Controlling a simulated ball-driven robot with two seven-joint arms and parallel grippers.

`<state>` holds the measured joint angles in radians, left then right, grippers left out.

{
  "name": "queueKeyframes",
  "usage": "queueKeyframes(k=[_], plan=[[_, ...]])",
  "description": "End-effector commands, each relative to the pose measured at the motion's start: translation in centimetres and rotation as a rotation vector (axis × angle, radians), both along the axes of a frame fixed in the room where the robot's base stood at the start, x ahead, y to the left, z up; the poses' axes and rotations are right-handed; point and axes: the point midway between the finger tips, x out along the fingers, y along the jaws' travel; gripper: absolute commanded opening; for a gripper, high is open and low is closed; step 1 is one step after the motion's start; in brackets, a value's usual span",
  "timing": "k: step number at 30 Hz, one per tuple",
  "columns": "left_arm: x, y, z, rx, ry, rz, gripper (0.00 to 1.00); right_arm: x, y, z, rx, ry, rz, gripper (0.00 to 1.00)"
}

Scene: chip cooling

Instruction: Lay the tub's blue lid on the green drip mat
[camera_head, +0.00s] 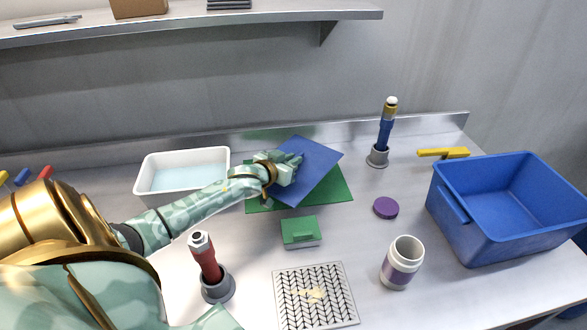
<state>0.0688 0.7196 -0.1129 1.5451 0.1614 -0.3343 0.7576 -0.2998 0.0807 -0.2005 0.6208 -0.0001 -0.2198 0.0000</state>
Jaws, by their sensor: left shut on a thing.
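The blue lid (312,169) is a flat blue panel over the green drip mat (325,193) at the back middle of the counter. It looks tilted; I cannot tell whether its lower edge touches the mat. My left gripper (291,170) is shut on the lid's left side. The white tub (183,196) stands open to the left of the mat, with pale blue liquid inside. My left arm passes in front of the tub's right end and the mat's left edge. My right gripper is not in view.
A green-topped block (301,232) sits in front of the mat. A purple disc (385,208), a white jar (402,262) and a large blue bin (506,210) stand to the right. A red-handled tool (206,259) stands upright near my left arm. A patterned plate (316,296) lies in front.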

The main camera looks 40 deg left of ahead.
Motion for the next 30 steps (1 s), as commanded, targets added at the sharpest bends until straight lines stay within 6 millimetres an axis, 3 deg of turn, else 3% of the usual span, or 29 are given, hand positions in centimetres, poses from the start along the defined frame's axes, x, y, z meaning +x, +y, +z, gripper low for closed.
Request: queueKeyframes(k=[9, 26, 27, 29, 30], plan=[[0.6, 0.0, -3.8, 0.0, 0.001, -0.001, 0.0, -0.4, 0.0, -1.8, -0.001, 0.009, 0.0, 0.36], [0.6, 0.0, -4.6, -0.001, 0.0, 0.0, 0.0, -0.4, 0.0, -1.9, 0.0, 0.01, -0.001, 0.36], [0.6, 0.0, -4.6, 0.0, 0.0, -0.001, 0.2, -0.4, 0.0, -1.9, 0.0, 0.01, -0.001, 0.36], [0.6, 0.0, -4.6, 0.0, -0.001, -0.001, 0.36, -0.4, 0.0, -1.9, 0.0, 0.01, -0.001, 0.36], [0.6, 0.0, -4.6, 0.0, 0.0, -0.001, 0.36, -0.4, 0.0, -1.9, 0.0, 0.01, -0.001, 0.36]])
